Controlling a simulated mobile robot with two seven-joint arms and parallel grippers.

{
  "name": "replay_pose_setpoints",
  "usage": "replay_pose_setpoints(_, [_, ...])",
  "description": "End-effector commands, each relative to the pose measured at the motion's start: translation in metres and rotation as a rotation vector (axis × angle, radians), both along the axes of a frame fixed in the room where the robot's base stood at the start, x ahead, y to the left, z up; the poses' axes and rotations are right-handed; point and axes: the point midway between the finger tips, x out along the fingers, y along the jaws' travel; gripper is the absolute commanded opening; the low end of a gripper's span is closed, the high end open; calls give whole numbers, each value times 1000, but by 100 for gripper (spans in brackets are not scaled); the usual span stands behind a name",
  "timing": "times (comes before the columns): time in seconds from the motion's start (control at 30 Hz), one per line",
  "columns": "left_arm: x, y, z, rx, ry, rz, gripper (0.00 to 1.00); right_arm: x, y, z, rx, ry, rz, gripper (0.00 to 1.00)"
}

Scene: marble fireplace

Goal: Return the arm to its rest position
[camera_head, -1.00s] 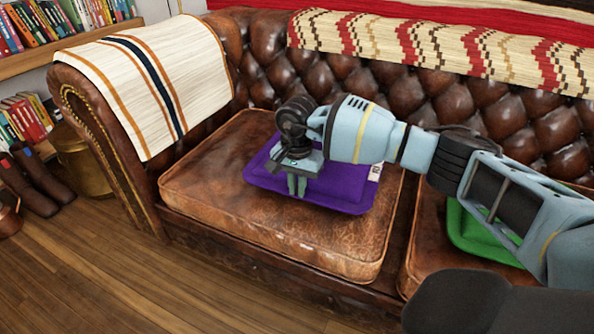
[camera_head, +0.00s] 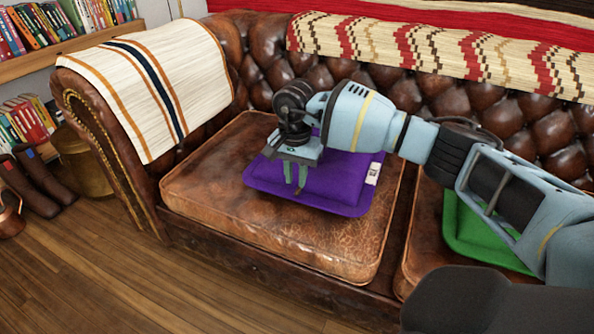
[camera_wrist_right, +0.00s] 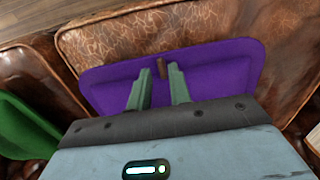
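My right arm reaches in from the right across the sofa. My right gripper (camera_head: 295,189) points down above the purple cushion (camera_head: 335,184). In the wrist view, the two fingers (camera_wrist_right: 160,74) stand apart with purple fabric showing between them. A small brown strip (camera_wrist_right: 161,67) shows at the cushion near the fingertips; I cannot tell what it is. The fingers do not grip the cushion. My left gripper is not in view.
The purple cushion lies on the brown leather sofa seat (camera_head: 225,190). A green cushion (camera_head: 470,235) lies to the right, partly behind my arm. A striped blanket (camera_head: 130,75) covers the sofa arm. Bookshelves (camera_head: 40,60) stand at the left. The wooden floor (camera_head: 100,280) in front is clear.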

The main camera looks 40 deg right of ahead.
Motion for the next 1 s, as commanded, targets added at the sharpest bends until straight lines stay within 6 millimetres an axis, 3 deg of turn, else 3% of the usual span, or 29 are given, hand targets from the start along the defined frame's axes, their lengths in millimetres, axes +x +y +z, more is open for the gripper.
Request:
replay_pose_setpoints(0.03, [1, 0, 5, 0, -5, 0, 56, 0, 0, 12, 0, -3, 0, 20])
replay_pose_setpoints(0.2, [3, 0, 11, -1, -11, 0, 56, 0, 0, 30, 0, -1, 0, 20])
replay_pose_setpoints(0.8, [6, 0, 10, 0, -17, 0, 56, 0, 1, 30, 3, 1, 1, 20])
replay_pose_setpoints(0.93, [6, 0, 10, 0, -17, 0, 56, -1, 20, 16, 55, -7, 4, 20])
replay_pose_setpoints(1.0, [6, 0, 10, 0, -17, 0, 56, -4, 45, -1, 129, -17, 2, 20])
